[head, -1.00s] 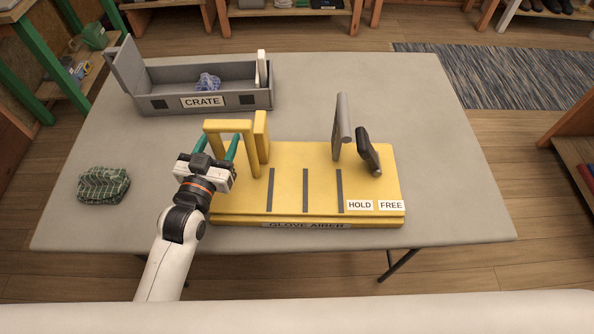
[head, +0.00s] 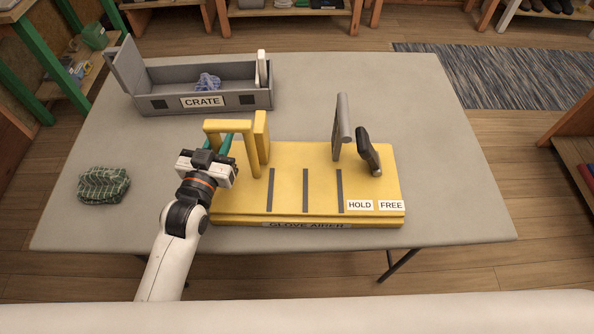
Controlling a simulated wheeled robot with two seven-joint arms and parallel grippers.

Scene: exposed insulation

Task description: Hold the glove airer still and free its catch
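The yellow glove airer (head: 288,180) lies flat at the front of the table, with its name on the front edge. A yellow arch-shaped handle (head: 254,158) stands at its left end. My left gripper (head: 223,141) is at the arch's left post, its teal fingers drawn together there; the gripper body partly hides the contact, but it looks shut on the handle. At the right end stand a grey upright lever (head: 343,122) and a dark tilted lever (head: 368,151), above labels HOLD (head: 359,205) and FREE (head: 391,205). My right gripper is out of view.
A grey crate (head: 203,113) at the back left has its lid raised at the left and a blue crumpled item (head: 208,82) inside. A green checked cloth bundle (head: 103,186) lies at the left. The table's right side (head: 450,180) is clear.

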